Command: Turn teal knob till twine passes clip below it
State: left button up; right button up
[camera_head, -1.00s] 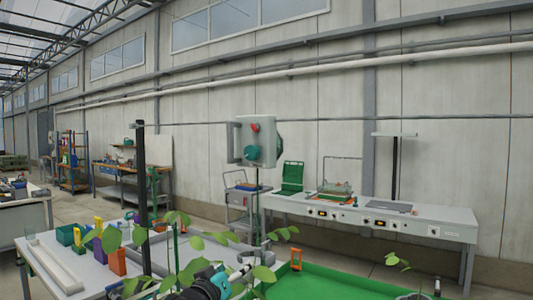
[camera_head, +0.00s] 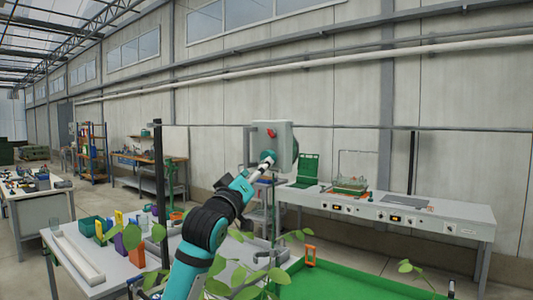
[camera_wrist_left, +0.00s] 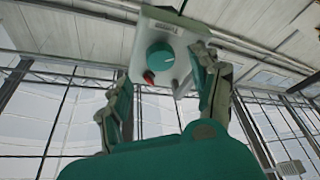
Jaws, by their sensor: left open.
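A grey box (camera_head: 285,140) on a thin post bears a red knob (camera_head: 271,132) on its front. In the left wrist view the teal knob (camera_wrist_left: 160,60) shows beside the red knob (camera_wrist_left: 149,77) on the box face (camera_wrist_left: 177,42). My left gripper (camera_head: 268,157) is raised in front of the box's lower part and hides the teal knob in the head view. In the left wrist view my left gripper (camera_wrist_left: 160,66) is open, one finger on each side of the knobs, with nothing held. I cannot make out the twine or the clip. My right gripper is not in view.
A grey workbench (camera_head: 460,212) stands behind to the right along the wall. A green tray (camera_head: 340,284) and leafy plants (camera_head: 240,275) are low in front. A table (camera_head: 75,250) with small containers is at the left. A dark post (camera_head: 159,190) stands left of my arm.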

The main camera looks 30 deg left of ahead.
aim_at(268, 153)
pick_arm(q)
jog(key=d+p+x, duration=0.1)
jog(key=p+x, duration=0.1)
jog(key=x, duration=0.4)
jog(key=shift+w+a, duration=0.3)
jog(key=shift+a, duration=0.2)
jog(key=c, duration=1.2)
